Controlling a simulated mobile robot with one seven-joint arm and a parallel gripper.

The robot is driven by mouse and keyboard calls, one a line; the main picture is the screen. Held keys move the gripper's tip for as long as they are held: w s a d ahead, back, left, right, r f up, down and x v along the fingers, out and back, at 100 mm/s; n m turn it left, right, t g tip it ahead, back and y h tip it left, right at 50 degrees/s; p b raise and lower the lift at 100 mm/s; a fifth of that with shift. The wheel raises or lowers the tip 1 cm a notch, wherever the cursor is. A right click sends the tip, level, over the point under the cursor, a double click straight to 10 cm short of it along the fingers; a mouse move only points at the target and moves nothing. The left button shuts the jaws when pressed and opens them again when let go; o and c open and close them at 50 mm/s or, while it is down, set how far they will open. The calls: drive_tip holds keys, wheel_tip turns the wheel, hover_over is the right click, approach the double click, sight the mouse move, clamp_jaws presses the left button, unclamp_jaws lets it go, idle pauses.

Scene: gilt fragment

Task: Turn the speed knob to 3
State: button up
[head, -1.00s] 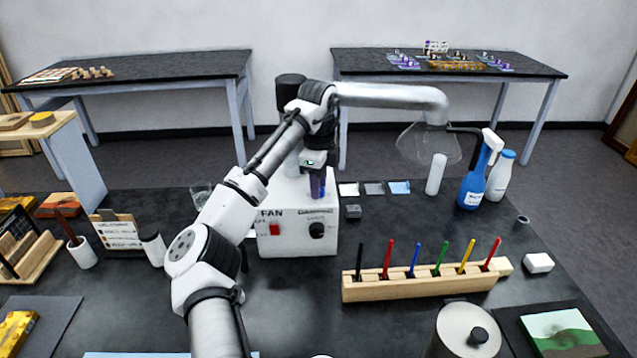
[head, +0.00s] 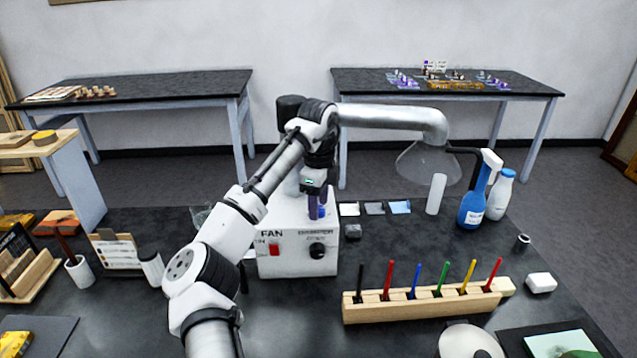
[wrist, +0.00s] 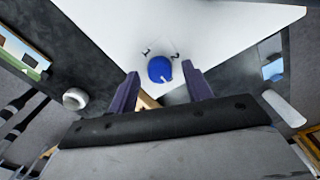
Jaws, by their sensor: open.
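In the head view the blue knob (head: 322,211) is partly hidden by my fingers. My gripper (head: 317,206) points down over the box top. In the wrist view its two dark purple fingers (wrist: 160,72) are open, one on each side of the knob, with gaps visible.
A wooden rack (head: 425,304) with several coloured sticks stands front right. A blue spray bottle (head: 477,200) and white bottle (head: 500,193) stand at the right. A curved duct with a clear hood (head: 428,165) rises behind the box. A small dark block (head: 352,231) sits beside the box.

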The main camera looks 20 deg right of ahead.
wheel_tip(320, 180, up, 14)
drive_tip(key=shift+f, duration=0.25)
idle(0.6)
